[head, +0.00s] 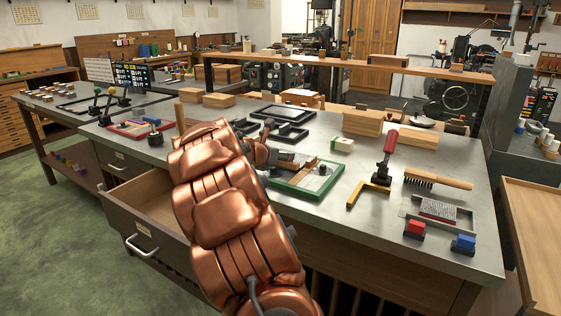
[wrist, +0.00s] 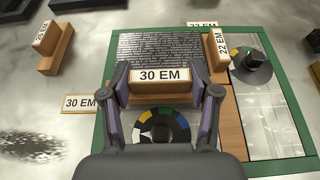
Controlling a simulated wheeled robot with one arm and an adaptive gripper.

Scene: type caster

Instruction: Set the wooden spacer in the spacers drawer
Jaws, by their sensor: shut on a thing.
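My gripper (wrist: 165,92) is shut on a wooden spacer (wrist: 160,88) labelled 30 EM, seen in the wrist view. The spacer lies across the gap between the fingers, over a green frame (wrist: 290,100) that holds a type block. In the head view my gripper (head: 292,162) is over the bench by the green frame (head: 318,190), and the held spacer is hard to make out there. An open wooden drawer (head: 150,200) sticks out from the bench front at the left; my arm hides part of it. A closed drawer (head: 122,165) with a label is beside it.
A 26 EM block (wrist: 55,45) and a 22 EM block (wrist: 218,50) lie nearby. A round dial (wrist: 250,66) sits on the frame. A red-handled tool (head: 388,150), a brush (head: 438,180) and wooden blocks (head: 362,122) stand to the right on the bench.

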